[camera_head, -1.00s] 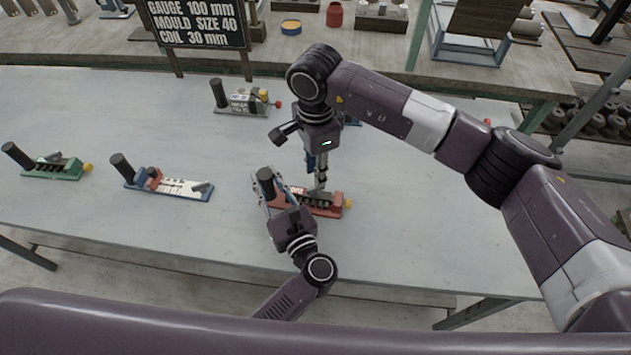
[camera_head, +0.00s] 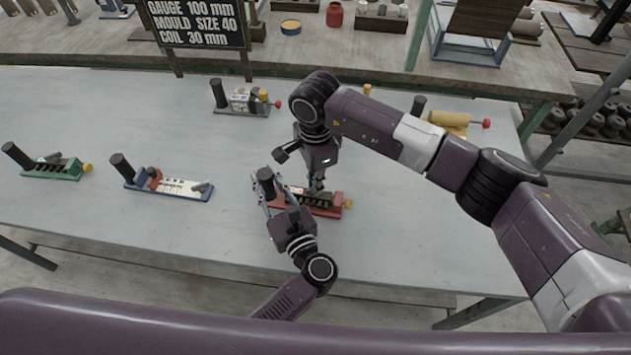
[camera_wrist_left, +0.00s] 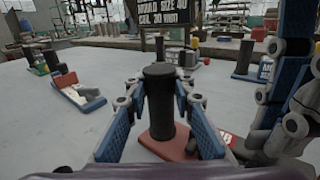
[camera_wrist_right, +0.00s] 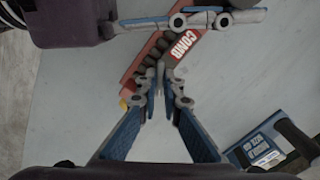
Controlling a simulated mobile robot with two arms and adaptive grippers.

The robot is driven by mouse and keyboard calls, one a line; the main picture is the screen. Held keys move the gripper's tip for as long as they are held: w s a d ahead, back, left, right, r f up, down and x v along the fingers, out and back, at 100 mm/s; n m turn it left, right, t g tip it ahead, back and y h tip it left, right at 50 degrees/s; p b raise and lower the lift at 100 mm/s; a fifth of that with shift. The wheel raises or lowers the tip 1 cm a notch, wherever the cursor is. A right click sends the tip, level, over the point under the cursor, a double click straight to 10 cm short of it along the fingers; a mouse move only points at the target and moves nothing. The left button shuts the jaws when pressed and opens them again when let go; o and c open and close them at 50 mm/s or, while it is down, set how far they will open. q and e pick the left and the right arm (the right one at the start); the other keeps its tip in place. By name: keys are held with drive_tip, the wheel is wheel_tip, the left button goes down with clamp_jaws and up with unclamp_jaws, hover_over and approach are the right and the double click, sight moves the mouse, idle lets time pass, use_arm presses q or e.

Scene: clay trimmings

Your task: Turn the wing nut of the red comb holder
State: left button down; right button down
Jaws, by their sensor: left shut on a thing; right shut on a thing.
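The red comb holder (camera_head: 325,207) lies on the table below both arms, with a row of dark teeth, a yellow knob at one end and an upright black handle (camera_head: 266,181) at the other. My left gripper (camera_wrist_left: 161,100) is shut on that black handle from both sides. My right gripper (camera_wrist_right: 160,78) points down at the holder's body and is shut on the wing nut, which its fingertips mostly hide. The right wrist view shows the holder's COMB label (camera_wrist_right: 186,44) beside those fingertips.
A blue-based holder (camera_head: 168,188) and a green one (camera_head: 52,169) stand to the left. A grey one (camera_head: 243,103) and a yellow one (camera_head: 449,121) stand farther back. A black sign (camera_head: 198,22) stands behind. The table (camera_head: 430,230) is clear at the right.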

drive_tip(key=shift+w+m, duration=0.1)
drive_tip(key=shift+m, duration=0.2)
drive_tip(key=m, duration=0.5)
drive_tip(key=shift+r+m, duration=0.1)
drive_tip(key=shift+m, duration=0.2)
drive_tip(key=m, duration=1)
drive_tip(key=shift+m, duration=0.4)
drive_tip(key=m, duration=0.4)
drive_tip(key=shift+m, duration=0.4)
drive_tip(key=c, duration=2.1)
unclamp_jaws()
wheel_tip(320, 180, up, 12)
